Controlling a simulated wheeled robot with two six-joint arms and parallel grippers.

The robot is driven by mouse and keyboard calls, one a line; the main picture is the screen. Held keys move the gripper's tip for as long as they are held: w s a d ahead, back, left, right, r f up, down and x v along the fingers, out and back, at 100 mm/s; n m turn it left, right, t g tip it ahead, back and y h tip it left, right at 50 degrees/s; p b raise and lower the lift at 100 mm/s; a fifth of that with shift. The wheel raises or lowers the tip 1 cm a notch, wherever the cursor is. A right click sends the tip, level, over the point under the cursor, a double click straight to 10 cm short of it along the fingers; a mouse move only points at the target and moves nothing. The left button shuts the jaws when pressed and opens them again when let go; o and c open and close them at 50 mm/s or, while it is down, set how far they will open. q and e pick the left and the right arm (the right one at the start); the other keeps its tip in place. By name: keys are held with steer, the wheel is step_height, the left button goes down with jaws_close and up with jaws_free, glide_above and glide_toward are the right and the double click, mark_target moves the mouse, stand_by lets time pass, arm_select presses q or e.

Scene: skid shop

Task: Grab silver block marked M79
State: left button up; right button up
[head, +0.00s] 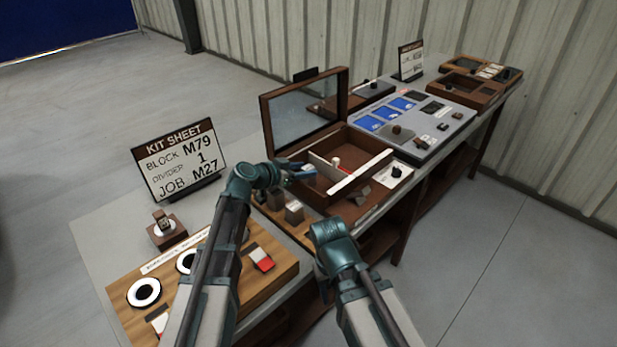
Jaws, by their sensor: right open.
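The kit sheet sign (180,160) reads BLOCK M79, DIVIDER 1, JOB M27. A greyish block (294,212) stands on the wooden board in front of the open brown box; another is beside it, partly behind my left arm. I cannot read any mark on them. My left gripper (301,172) is over the left edge of the box, and I cannot tell whether it holds anything. My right gripper (325,228) is lower, right of the greyish block, open; its fingers are mostly hidden by its wrist.
The open box (315,197) has a raised mirrored lid (305,110) and white dividers (360,173). A grey panel with blue screens (412,115) stands behind it. A small brown stand (167,232) and a board with black-and-white discs (144,292) are at left.

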arm_select(q)
jaws_close()
steer(key=shift+r, duration=0.15)
step_height(320, 180, up, 10)
steer(key=p, duration=1)
